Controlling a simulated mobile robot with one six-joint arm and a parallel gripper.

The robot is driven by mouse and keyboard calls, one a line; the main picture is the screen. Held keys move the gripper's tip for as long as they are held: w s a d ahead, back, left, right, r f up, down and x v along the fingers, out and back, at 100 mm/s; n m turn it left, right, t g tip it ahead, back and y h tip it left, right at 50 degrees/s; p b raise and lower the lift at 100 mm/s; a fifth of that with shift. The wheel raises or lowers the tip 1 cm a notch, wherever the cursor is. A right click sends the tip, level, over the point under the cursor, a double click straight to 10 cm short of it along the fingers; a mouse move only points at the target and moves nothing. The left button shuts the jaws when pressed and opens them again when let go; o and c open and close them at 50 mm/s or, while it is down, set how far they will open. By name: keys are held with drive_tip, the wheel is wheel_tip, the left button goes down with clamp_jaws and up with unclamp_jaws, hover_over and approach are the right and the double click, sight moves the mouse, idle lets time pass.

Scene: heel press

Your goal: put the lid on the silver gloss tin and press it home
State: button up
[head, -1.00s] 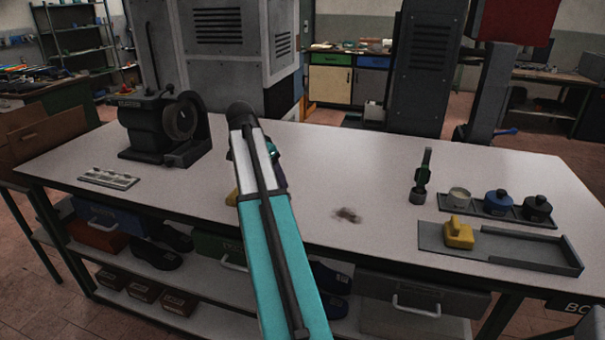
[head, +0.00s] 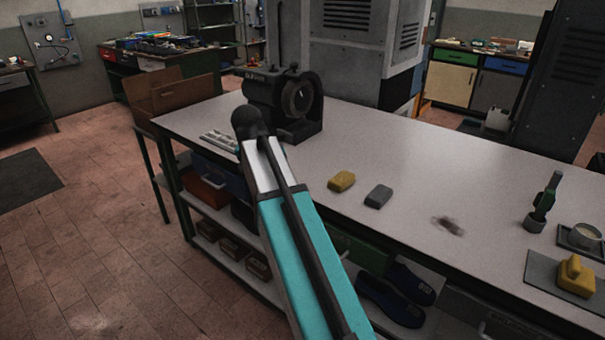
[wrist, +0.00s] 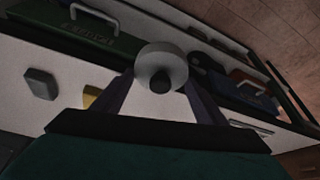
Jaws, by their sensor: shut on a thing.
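A round grey lid with a dark knob (wrist: 160,62) is held in my gripper (wrist: 163,88), between its two purple fingers. The lid shows only in the wrist view, and the workbench is behind it. In the head view my own arm hides the gripper and lid. The open silver tin (head: 584,235) stands at the right edge of the head view, with pale content showing and no lid on it. It is at the opposite end of the bench from my arm's raised joint.
The bench top (head: 420,165) has a yellow block (head: 341,181), a grey block (head: 378,196) and a dark smear (head: 448,226). A black machine (head: 285,98) stands at the far left.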

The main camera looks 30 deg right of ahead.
drive_tip(key=a+n+t+y, duration=0.2)
drive_tip(key=a+n, duration=0.8)
drive_tip(key=a, duration=0.6)
drive_tip(key=shift+s+a+f+n+y, duration=0.15)
drive_tip(key=shift+s+f+n+y, duration=0.2)
drive_tip(key=shift+y, duration=0.45)
drive_tip(key=shift+a, duration=0.1)
